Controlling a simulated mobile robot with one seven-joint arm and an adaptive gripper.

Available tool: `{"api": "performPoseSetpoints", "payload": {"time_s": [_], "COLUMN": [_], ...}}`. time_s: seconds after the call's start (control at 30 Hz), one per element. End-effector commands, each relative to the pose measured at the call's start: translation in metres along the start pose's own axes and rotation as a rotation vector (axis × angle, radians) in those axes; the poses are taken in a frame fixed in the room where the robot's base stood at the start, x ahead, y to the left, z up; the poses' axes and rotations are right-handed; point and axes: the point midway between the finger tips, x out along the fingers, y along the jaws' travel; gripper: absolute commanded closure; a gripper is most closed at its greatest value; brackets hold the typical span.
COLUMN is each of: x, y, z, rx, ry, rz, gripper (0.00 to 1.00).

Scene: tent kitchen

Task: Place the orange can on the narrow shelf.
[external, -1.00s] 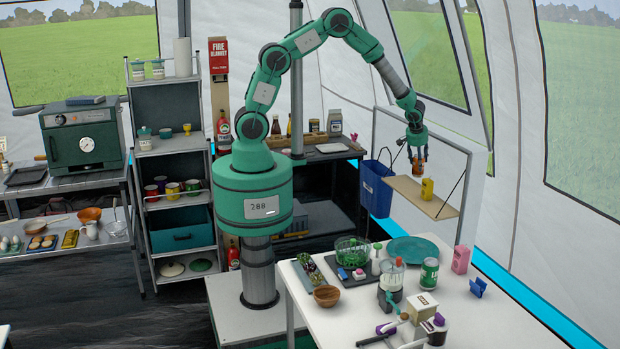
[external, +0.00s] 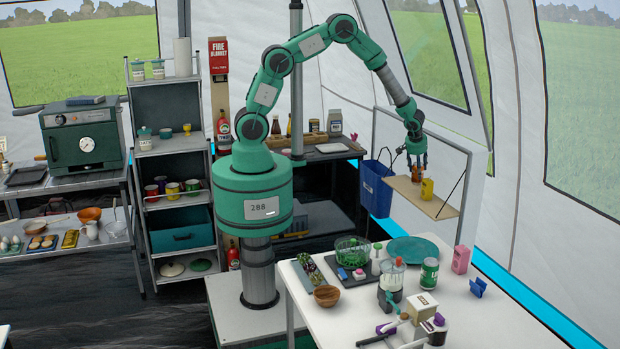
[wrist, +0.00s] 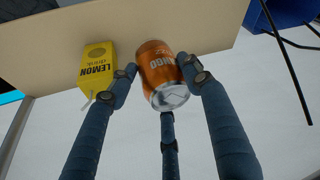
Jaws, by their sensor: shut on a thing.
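The orange can (wrist: 157,72) is between the fingers of my gripper (wrist: 160,80) in the wrist view, its label reading "NGO". In the external view the can (external: 416,173) shows small below my gripper (external: 416,160), which is shut on it. The narrow shelf (external: 405,188) is a light wooden board hung on the white frame at the right. In the wrist view the shelf (wrist: 60,38) lies behind the can.
A yellow lemon drink carton (external: 427,188) stands on the shelf close beside the can; it also shows in the wrist view (wrist: 95,68). A dark cord (external: 455,192) slopes to the shelf's right end. A blue bag (external: 377,185) hangs to the left. A white table (external: 340,315) stands in front.

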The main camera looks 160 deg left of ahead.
Motion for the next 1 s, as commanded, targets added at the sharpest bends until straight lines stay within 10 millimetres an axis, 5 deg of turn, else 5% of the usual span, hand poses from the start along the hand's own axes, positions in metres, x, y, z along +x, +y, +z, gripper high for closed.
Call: {"api": "performPoseSetpoints", "payload": {"time_s": [0.4,0.87,0.9,1.0], "x": [0.035,0.038,0.039,0.038], "y": [0.0,0.001,0.0,0.0], "z": [0.015,0.016,0.017,0.016], "rx": [0.0,0.0,0.0,0.0], "ry": [-0.001,0.0,0.0,-0.001], "rz": [0.0,0.0,0.0,0.0], "gripper": [0.63,0.63,0.49,0.32]}}
